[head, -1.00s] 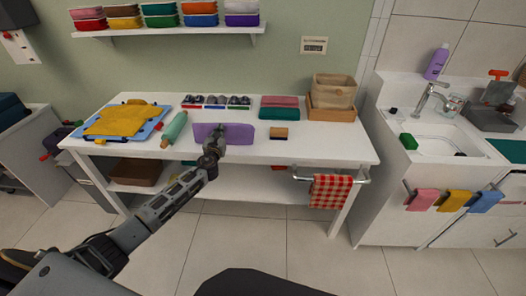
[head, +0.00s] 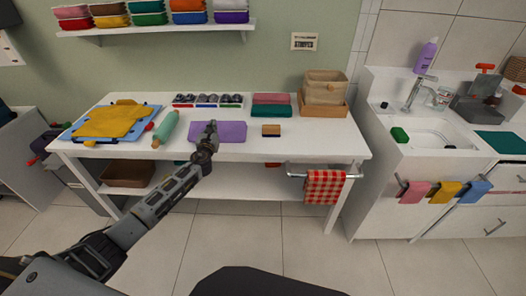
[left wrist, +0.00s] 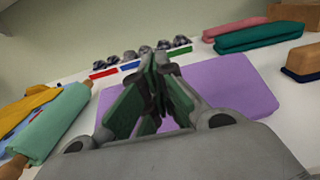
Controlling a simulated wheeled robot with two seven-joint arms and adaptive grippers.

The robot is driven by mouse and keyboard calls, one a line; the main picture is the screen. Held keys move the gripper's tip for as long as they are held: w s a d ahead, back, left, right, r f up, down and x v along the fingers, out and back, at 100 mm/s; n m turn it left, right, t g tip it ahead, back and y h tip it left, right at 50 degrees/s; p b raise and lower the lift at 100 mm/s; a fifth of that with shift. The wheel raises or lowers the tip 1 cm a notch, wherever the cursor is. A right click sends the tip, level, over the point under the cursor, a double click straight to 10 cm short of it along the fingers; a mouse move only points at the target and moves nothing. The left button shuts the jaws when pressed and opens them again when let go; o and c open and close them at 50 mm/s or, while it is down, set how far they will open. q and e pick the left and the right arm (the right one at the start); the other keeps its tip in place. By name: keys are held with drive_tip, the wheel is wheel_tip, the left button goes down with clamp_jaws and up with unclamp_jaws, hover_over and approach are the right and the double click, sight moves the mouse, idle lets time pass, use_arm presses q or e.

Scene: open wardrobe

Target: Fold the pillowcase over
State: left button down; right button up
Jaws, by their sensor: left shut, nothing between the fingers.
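A flat purple cloth (head: 231,132), which looks like the pillowcase, lies on the white table near its front edge. It also shows in the left wrist view (left wrist: 230,88), lying flat behind and to the right of the fingers. My left gripper (head: 212,126) is over the cloth's left part, with its fingers pointing toward the back of the table. In the left wrist view the fingertips (left wrist: 157,62) are together with nothing between them, and they hide part of the cloth. I cannot tell whether they touch it. My right gripper is not in view.
A green rolling pin (head: 166,128) lies left of the cloth, beside a yellow cloth (head: 112,121) on a blue one. A brush (head: 271,131) lies right. Behind are a tray of small dark items (head: 208,100), folded cloths (head: 271,111) and a wooden box (head: 323,109).

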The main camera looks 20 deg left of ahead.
use_arm(q)
drive_tip(key=shift+w, duration=0.1)
drive_tip(key=shift+w+a+f+b, duration=0.15)
drive_tip(key=shift+w+b, duration=0.15)
drive_tip(key=shift+w, duration=0.25)
drive_tip(key=shift+s, duration=0.1)
idle(0.8)
drive_tip(key=s+d+r+p, duration=0.1)
drive_tip(key=s+r+p, duration=0.3)
drive_tip(key=p, duration=0.3)
drive_tip(key=shift+s+d+r, duration=0.15)
drive_tip(key=shift+s+r, duration=0.2)
drive_tip(key=shift+r, duration=0.25)
idle(1.1)
